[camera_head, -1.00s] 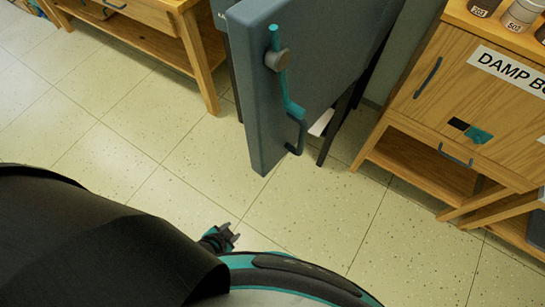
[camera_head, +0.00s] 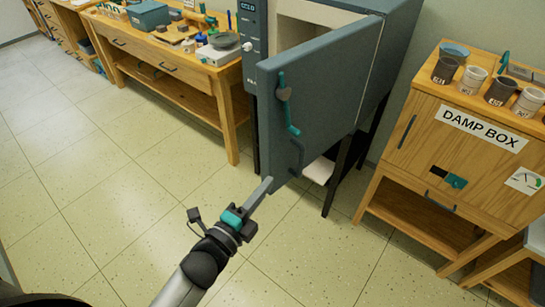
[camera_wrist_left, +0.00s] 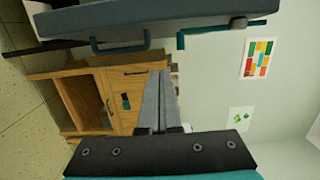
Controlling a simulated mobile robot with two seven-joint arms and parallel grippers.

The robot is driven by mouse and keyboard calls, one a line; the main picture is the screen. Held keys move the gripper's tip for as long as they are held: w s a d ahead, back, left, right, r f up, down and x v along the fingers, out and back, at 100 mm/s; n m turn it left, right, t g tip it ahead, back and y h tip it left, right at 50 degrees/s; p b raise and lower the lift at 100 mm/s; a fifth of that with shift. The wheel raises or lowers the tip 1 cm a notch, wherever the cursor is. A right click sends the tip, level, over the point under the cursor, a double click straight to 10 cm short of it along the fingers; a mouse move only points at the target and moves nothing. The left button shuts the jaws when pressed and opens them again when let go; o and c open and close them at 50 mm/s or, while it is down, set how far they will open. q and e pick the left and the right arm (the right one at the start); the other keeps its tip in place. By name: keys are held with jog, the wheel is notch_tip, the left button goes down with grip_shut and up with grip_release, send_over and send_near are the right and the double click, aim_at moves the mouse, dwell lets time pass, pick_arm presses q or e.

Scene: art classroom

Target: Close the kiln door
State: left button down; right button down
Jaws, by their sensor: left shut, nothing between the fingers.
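The blue-grey kiln door (camera_head: 335,85) stands open in the head view, swung out from the kiln body (camera_head: 395,45). Part of the pale kiln chamber (camera_head: 297,30) shows behind it. A teal latch lever (camera_head: 287,105) and a dark pull handle (camera_head: 297,158) are on the door's free side. My left gripper (camera_head: 268,183) is shut and empty, with its fingertips just below and left of the pull handle; I cannot tell whether they touch the door. In the left wrist view, the door (camera_wrist_left: 150,22) lies across the top, with the fingers below it. My right gripper is not in view.
A wooden damp box cabinet (camera_head: 470,150) with jars on top stands to the right. A wooden workbench (camera_head: 180,75) with tools and bowls is at the upper left. The tiled floor (camera_head: 110,190) in front is clear.

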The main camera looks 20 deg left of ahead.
aim_at(272, 153)
pick_arm(q)
jog(key=shift+w+a, duration=0.25)
jog(key=shift+w, duration=1.5)
jog(key=shift+w+a, duration=0.2)
jog(key=shift+w, duration=1.55)
jog(key=shift+w+a, duration=0.25)
jog(key=shift+w, duration=1.5)
jog(key=shift+a, duration=0.1)
